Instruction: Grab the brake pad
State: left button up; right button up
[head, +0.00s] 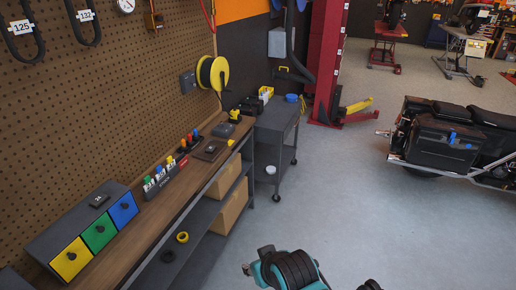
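I cannot make out a brake pad for certain. A small flat dark item (210,149) lies on the wooden workbench (150,222), too small to identify. Another small dark item (99,200) lies on top of the grey drawer box with yellow, green and blue fronts. Teal and black parts, apparently of my own arm, show at the bottom edge in the head view. Neither gripper's fingers can be made out.
Coloured bottles (160,175) stand in a holder on the bench. A grey cart (275,128) stands past its far end. Cardboard boxes (232,200) and tape rolls are on the shelf below. A motorcycle (450,140) stands at right. The floor between is clear.

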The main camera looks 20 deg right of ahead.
aim_at(211, 149)
jog(key=z, duration=0.45)
jog(key=i+l+z, duration=0.1)
jog(key=i+l, duration=0.15)
jog(key=i, duration=0.45)
jog(key=i+l+z, duration=0.15)
jog(key=i, duration=0.55)
jog(key=i+l+z, duration=0.1)
jog(key=i, duration=0.6)
